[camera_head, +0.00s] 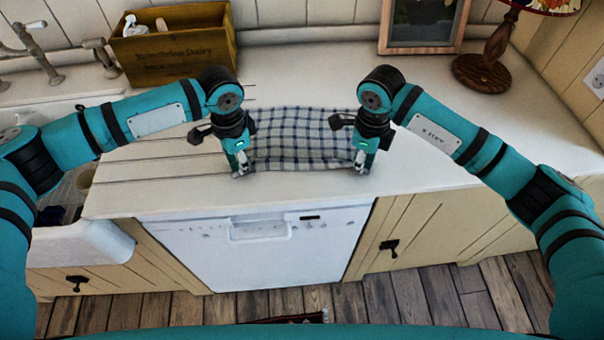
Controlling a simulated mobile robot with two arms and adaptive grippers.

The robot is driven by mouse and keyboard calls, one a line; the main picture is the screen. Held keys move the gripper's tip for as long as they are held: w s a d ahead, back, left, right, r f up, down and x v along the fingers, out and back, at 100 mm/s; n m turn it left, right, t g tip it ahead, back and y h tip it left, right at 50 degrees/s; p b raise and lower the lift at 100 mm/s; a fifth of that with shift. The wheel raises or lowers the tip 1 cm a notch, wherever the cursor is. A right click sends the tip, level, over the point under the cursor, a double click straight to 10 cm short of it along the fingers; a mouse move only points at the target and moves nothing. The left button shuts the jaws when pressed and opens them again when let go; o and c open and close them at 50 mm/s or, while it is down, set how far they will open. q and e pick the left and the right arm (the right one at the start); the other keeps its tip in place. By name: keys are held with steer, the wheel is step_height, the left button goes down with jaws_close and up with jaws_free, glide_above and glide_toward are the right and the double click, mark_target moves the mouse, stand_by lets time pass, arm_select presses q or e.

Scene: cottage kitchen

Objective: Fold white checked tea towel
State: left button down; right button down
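The white checked tea towel (300,140), with dark blue lines, lies spread on the white counter between my two grippers. Its surface looks slightly rumpled, and its near edge runs from one gripper to the other. My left gripper (240,170) points down at the towel's near left corner. My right gripper (361,169) points down at its near right corner. The fingertips are small and partly hidden, so I cannot tell whether either is shut on the cloth. My wrists cover parts of the towel's left and right sides.
The white counter (440,150) is clear right of the towel. A wooden crate (175,45) stands at the back left, near the tap (40,55) and sink (85,243). A picture frame (422,48) and a lamp base (482,72) stand at the back right. A white dishwasher (260,260) is below.

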arm_select(q)
steer(key=shift+s+f, duration=0.15)
steer(key=shift+f, duration=0.15)
arm_select(e)
steer(key=shift+s+f, duration=0.2)
steer(key=shift+f, duration=0.05)
arm_select(q)
steer(key=shift+a+r, duration=0.1)
